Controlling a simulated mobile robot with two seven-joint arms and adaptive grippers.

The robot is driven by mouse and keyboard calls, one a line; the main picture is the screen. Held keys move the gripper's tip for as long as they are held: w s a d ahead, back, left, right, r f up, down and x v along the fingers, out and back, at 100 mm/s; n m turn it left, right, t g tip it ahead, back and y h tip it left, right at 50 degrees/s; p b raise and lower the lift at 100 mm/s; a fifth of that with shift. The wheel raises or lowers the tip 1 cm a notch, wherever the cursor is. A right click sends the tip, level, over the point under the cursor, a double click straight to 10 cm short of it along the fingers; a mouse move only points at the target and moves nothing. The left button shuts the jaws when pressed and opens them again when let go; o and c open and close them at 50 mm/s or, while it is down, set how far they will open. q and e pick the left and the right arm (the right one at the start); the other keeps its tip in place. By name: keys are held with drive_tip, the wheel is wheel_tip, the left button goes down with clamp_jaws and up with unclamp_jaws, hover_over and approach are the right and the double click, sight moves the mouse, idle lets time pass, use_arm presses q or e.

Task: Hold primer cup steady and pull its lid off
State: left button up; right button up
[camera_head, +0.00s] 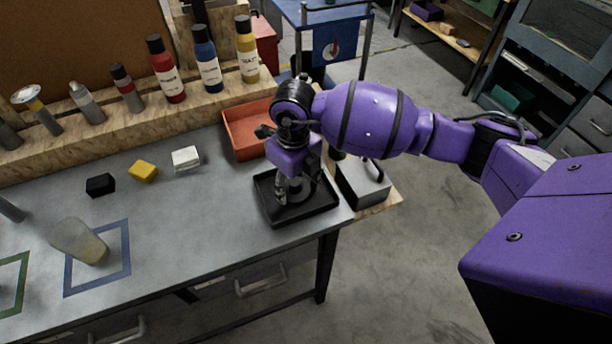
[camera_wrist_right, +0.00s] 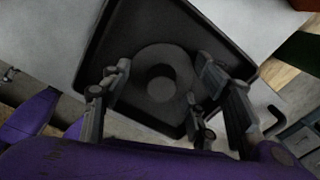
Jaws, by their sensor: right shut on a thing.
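The cup (camera_head: 78,242), pale and translucent with a yellowish tint, stands inside a blue square outline on the grey bench, at the left of the head view. No lid shows on it. My right gripper (camera_head: 294,194) is low over a black tray (camera_head: 325,206) at the bench's right end. In the wrist view, a dark grey round lid with a raised centre (camera_wrist_right: 158,88) is between the right fingers (camera_wrist_right: 158,98), over the tray floor. The right gripper is shut on this lid; whether the lid touches the tray is unclear. My left gripper is not in view.
An orange bin (camera_head: 243,147) is behind the tray, and a grey metal box (camera_head: 362,186) is at its right. Black, yellow (camera_head: 143,171) and white blocks lie mid-bench. Several bottles stand on a wooden ledge behind. The bench between cup and tray is clear.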

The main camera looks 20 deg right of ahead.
sight(295, 183)
drive_tip(key=shift+f, duration=0.1)
drive_tip(key=o, duration=1.3)
drive_tip(key=shift+r, duration=0.4)
wheel_tip(295, 183, up, 12)
drive_tip(key=shift+s+d+f, duration=0.1)
drive_tip(key=shift+f, duration=0.1)
